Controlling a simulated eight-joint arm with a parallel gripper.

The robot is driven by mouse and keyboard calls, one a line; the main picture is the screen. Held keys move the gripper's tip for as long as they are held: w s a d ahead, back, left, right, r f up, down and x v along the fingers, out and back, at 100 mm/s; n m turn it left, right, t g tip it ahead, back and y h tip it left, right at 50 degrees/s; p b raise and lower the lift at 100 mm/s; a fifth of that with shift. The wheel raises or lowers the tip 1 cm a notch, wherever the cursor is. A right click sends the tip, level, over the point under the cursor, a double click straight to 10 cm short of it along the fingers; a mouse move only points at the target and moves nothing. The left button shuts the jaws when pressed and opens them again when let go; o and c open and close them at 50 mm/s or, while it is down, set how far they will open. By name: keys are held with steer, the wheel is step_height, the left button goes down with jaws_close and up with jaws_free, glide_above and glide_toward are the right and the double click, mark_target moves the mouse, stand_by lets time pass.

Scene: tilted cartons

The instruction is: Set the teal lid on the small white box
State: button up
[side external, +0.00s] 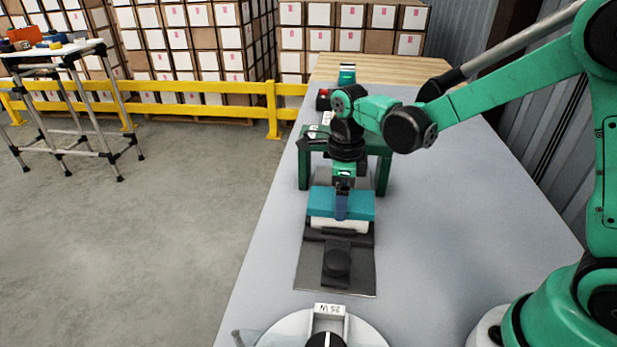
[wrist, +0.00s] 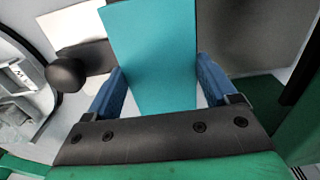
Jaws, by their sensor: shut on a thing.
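The teal lid (side external: 322,203) is held in my gripper (side external: 341,212), whose blue fingers are shut on it. In the wrist view the lid (wrist: 152,45) fills the space between the two fingers (wrist: 160,66). The small white box (side external: 325,226) shows as a pale strip just below the lid in the side view, on a dark fixture. The lid hides most of the box, and I cannot tell whether they touch. A white surface (wrist: 72,22), probably the box, shows left of the lid in the wrist view.
The fixture's dark plate (side external: 358,282) carries a black round knob (side external: 337,263). A green stand (side external: 384,172) is just behind my gripper. A round white device (side external: 283,332) with a dial sits at the near edge. The grey table (side external: 450,235) is clear to the right.

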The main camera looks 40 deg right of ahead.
stand_by(0.4)
steer(key=o, duration=0.8)
steer(key=shift+c, duration=0.8)
steer(key=shift+r, duration=4)
steer(key=shift+s+r+n, duration=0.2)
steer(key=shift+s+n, duration=0.1)
steer(key=shift+n, duration=0.6)
steer(key=s+n+t, duration=0.3)
steer(key=n, duration=0.9)
steer(key=s+d+n+t, duration=0.1)
steer(key=s+n+t, duration=0.3)
steer(key=n, duration=0.9)
steer(key=shift+s, duration=0.15)
